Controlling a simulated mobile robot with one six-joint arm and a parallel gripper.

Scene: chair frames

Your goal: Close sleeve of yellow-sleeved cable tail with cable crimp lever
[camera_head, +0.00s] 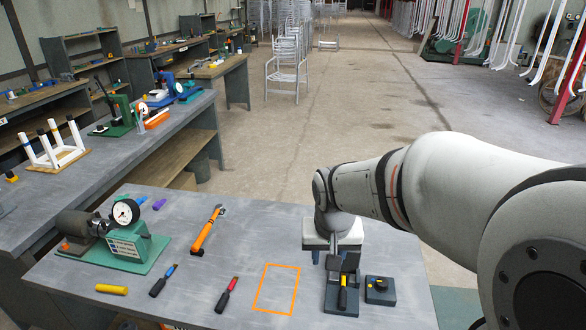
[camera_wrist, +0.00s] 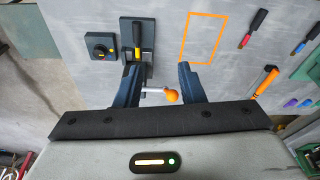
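The crimp fixture (camera_head: 331,298) is a dark block at the table's front right; it also shows in the wrist view (camera_wrist: 147,28). A black cable tail with a yellow sleeve (camera_head: 342,282) lies on it, and the sleeve (camera_wrist: 137,54) shows in the wrist view. The crimp lever, a pale rod with an orange ball knob (camera_wrist: 171,96), shows in the wrist view. My gripper (camera_wrist: 159,70) is open, with a finger on each side of the lever. A gap shows between knob and right finger; left-finger contact is unclear. My gripper hides the knob in the head view.
A small dark block with a round knob (camera_head: 378,285) stands just right of the fixture. An orange outlined square (camera_head: 277,268) left of it is empty. Red-handled (camera_head: 227,294) and blue-handled (camera_head: 163,281) pieces, an orange-handled tool (camera_head: 206,232) and a dial-gauge fixture (camera_head: 127,240) lie further left.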

